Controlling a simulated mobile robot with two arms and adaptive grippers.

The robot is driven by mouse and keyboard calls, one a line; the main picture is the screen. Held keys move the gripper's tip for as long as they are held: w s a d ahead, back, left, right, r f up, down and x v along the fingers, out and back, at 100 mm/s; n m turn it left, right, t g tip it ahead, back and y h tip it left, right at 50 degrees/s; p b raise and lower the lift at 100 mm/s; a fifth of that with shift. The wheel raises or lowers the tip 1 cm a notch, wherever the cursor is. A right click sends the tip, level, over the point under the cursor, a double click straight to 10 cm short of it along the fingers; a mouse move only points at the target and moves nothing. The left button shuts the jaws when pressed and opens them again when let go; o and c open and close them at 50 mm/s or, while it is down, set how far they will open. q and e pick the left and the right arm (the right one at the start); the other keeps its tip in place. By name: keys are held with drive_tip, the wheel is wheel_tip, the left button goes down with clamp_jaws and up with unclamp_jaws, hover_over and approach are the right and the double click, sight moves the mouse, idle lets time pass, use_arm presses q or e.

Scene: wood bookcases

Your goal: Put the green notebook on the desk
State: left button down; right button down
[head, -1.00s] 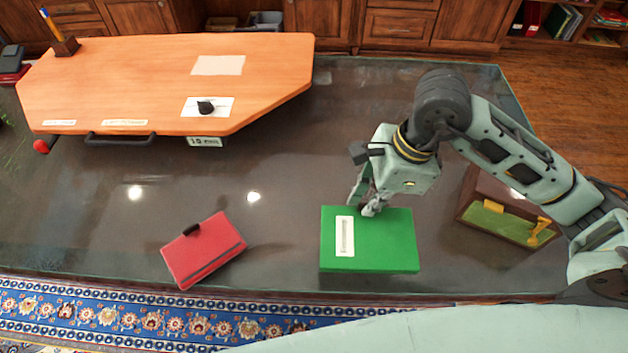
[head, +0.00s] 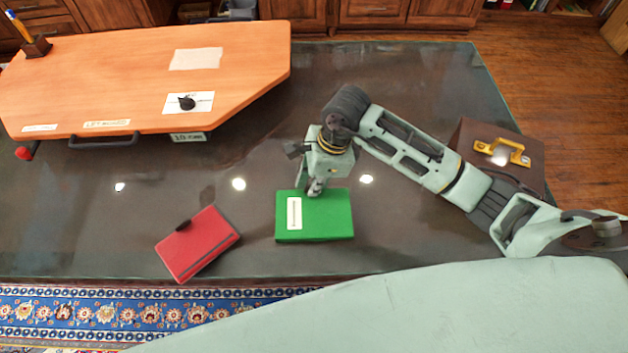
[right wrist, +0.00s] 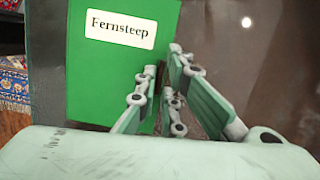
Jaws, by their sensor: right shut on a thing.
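The green notebook (head: 335,215), with a white label, is over the front middle of the dark glass-topped desk (head: 400,225). It lies flat, low at or just above the glass; I cannot tell if it touches. My right gripper (head: 314,190) is shut on its far edge. In the right wrist view the green notebook (right wrist: 110,75) shows its "Fernsteep" label, and the fingers of my right gripper (right wrist: 168,75) are at its edge. My left gripper is not in view.
A red notebook (head: 205,240) lies left of the green one. An orange slanted board (head: 130,75) takes up the desk's far left. Bare glass surrounds the green notebook.

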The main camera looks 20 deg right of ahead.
drive_tip(key=shift+f, duration=0.1)
drive_tip(key=c, duration=1.9)
unclamp_jaws()
drive_tip(key=shift+o, duration=0.2)
drive_tip(key=shift+r, duration=0.3)
drive_tip(key=b+v, duration=0.2)
drive_tip(key=v, duration=0.9)
drive_tip(key=shift+r, duration=0.35)
drive_tip(key=shift+d, duration=0.1)
